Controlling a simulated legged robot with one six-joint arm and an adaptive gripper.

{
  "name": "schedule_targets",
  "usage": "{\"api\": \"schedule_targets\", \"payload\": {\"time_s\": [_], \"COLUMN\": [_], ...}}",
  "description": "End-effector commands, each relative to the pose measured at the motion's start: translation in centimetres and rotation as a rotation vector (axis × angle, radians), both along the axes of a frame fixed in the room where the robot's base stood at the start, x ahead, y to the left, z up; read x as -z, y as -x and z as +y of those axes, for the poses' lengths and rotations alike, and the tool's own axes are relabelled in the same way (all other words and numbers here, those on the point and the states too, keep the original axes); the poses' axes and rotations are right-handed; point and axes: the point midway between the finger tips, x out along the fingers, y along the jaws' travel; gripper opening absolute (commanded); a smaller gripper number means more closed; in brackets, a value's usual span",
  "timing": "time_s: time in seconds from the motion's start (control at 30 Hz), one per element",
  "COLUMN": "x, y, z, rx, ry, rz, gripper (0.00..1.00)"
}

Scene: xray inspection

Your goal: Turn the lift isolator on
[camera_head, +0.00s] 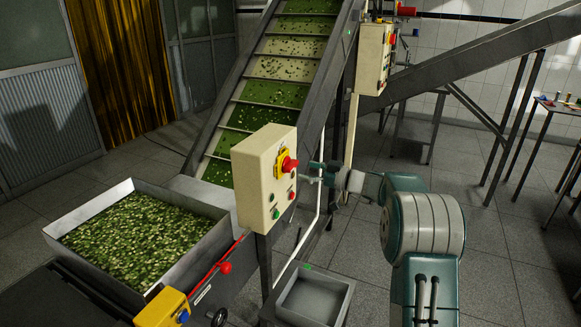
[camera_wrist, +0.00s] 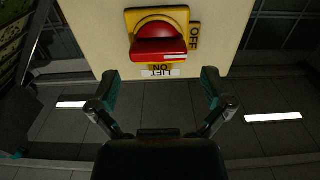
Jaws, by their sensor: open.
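The lift isolator is a red rotary knob on a yellow plate (camera_head: 284,164), on the face of a cream control box (camera_head: 262,190). In the wrist view the red knob (camera_wrist: 158,42) sits at top centre, above a label reading LIFT; the picture is upside down there. OFF is printed on the plate's right side and ON by the label. My gripper (camera_wrist: 160,88) is open, with one finger on each side below the knob, apart from it. In the head view my gripper (camera_head: 318,172) is just right of the box, its fingers small and partly unclear.
Green and red buttons (camera_head: 276,214) sit below the knob. An inclined conveyor (camera_head: 280,66) rises behind. A grey tray (camera_head: 315,297) lies below. A second control box (camera_head: 374,58) is further back.

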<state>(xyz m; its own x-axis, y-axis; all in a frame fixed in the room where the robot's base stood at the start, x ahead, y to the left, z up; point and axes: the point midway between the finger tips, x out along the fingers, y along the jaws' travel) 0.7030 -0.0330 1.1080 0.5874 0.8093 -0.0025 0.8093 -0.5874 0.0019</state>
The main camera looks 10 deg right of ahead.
Motion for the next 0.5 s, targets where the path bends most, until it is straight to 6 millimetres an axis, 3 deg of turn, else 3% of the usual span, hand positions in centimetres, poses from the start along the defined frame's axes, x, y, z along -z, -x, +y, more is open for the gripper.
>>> {"api": "schedule_targets", "payload": {"time_s": [0.2,0.5], "x": [0.0,0.0], "y": [-2.1,-3.0], "z": [2.9,4.1], "rx": [-0.001,0.0], "ry": [-0.001,-0.001], "rz": [0.0,0.001], "gripper": [1.0,1.0]}}
